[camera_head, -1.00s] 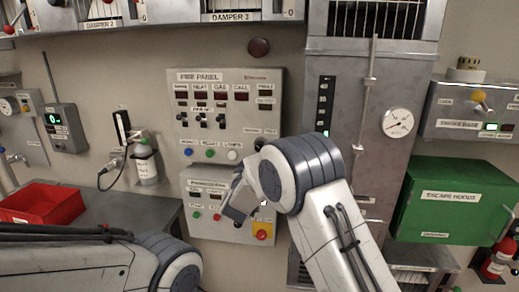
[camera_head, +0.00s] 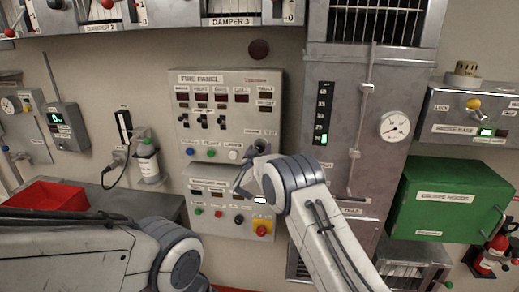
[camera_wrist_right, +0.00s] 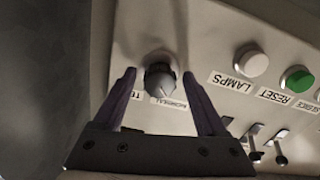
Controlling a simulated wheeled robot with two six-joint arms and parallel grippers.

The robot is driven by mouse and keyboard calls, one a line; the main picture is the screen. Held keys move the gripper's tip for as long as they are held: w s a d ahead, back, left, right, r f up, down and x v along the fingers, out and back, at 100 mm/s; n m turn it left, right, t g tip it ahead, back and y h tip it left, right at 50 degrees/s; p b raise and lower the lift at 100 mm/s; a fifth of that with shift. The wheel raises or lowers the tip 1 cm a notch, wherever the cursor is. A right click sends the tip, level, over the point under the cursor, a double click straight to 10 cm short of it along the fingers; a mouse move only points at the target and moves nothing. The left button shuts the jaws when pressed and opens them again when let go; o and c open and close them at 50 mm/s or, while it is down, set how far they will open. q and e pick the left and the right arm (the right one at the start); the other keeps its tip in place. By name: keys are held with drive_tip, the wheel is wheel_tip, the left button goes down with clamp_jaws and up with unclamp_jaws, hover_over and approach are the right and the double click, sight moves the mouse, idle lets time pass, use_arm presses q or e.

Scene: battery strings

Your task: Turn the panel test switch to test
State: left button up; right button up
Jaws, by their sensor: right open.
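The fire panel (camera_head: 262,92) is a grey box on the wall in the head view. Its dark round test switch (camera_wrist_right: 159,80) shows in the right wrist view, beside a "NORMAL" label and a partly hidden label starting "TE". I cannot tell clearly which way the knob points. My right gripper (camera_wrist_right: 160,90) is open, with one finger on each side of the knob and gaps between. In the head view the right gripper (camera_head: 252,160) is at the panel's lower right corner, partly hidden by my wrist. My left arm shows at lower left, its gripper out of view.
In the wrist view a white lamps button (camera_wrist_right: 252,62), a green reset button (camera_wrist_right: 297,79) and toggle switches (camera_wrist_right: 265,140) lie to the right. In the head view a lower panel (camera_head: 215,205) sits below, and a grey cabinet (camera_head: 345,110) stands at right.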

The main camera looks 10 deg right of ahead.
clamp_jaws()
drive_tip(key=shift+f+m+b, duration=0.15)
drive_tip(key=shift+m+b, duration=0.15)
drive_tip(key=shift+b, duration=0.35)
drive_tip(key=m+b, duration=0.9)
drive_tip(key=b, duration=0.2)
drive_tip(key=shift+f+b, duration=0.1)
drive_tip(key=shift+b, duration=0.25)
drive_tip(key=m+b, duration=0.3)
drive_tip(key=m, duration=0.1)
drive_tip(key=shift+b, duration=0.35)
drive_tip(key=shift+r+m+b, duration=0.2)
drive_tip(key=shift+m+b, duration=0.95)
drive_tip(key=shift+m, duration=0.95)
unclamp_jaws()
